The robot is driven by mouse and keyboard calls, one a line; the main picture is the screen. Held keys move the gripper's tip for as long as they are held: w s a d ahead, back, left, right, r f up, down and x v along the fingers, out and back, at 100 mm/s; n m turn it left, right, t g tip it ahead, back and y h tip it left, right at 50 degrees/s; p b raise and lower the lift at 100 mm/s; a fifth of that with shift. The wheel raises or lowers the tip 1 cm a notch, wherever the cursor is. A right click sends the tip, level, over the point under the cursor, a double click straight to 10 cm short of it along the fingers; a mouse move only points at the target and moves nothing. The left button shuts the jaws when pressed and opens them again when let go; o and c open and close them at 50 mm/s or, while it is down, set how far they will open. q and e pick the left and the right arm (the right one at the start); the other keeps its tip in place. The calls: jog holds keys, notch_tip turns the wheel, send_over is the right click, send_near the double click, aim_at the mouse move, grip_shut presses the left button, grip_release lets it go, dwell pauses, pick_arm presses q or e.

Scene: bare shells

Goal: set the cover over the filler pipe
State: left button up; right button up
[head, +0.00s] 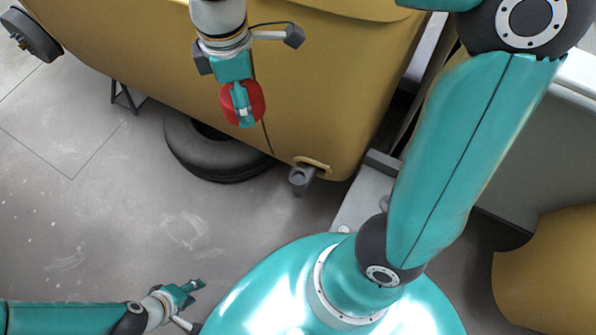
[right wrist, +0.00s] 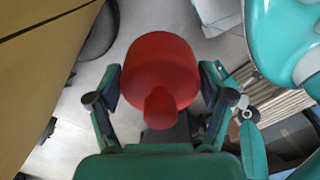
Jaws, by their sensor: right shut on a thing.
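The red round cover (head: 256,98) is in my right gripper (head: 242,112), up against or in front of the yellow shell in the head view. In the right wrist view the cover (right wrist: 160,70) shows its red disc and a small knob, with the fingers of my right gripper (right wrist: 160,100) on either side. A short grey pipe stub (head: 302,178), which looks like the filler pipe, sticks out at the shell's lower edge, below and right of the cover and apart from it. My left gripper (head: 190,290) is low at the left, away from both; its jaw opening is unclear.
The large yellow shell (head: 330,85) fills the upper middle. A dark tyre (head: 215,155) lies below it, and a dark wheel (head: 32,35) is at the upper left. Another yellow piece (head: 550,270) is at the right.

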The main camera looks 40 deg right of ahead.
jog(key=s+a+f+b, duration=0.3)
jog(key=f+b, duration=0.2)
jog(key=f, duration=0.6)
jog(key=s+a+f+b, duration=0.3)
jog(key=f+b, duration=0.2)
jog(key=f, duration=0.5)
jog(key=s+a+f+b, duration=0.3)
jog(key=f+b, duration=0.2)
jog(key=f, duration=0.6)
jog(key=p, duration=0.1)
send_over(299, 176)
jog(key=shift+a, duration=0.1)
jog(key=shift+s+a+f, duration=0.1)
jog(key=shift+a+f, duration=0.05)
jog(key=shift+f, duration=0.65)
notch_tip(299, 176, down, 5)
jog(key=shift+r+b, duration=0.2)
jog(key=shift+b, duration=0.8)
jog(key=shift+f, duration=0.45)
pick_arm(q)
notch_tip(299, 176, down, 18)
jog(key=shift+f, duration=0.25)
jog(key=shift+f+b, duration=0.55)
jog(key=shift+b, duration=0.05)
pick_arm(e)
jog(key=shift+f, duration=0.65)
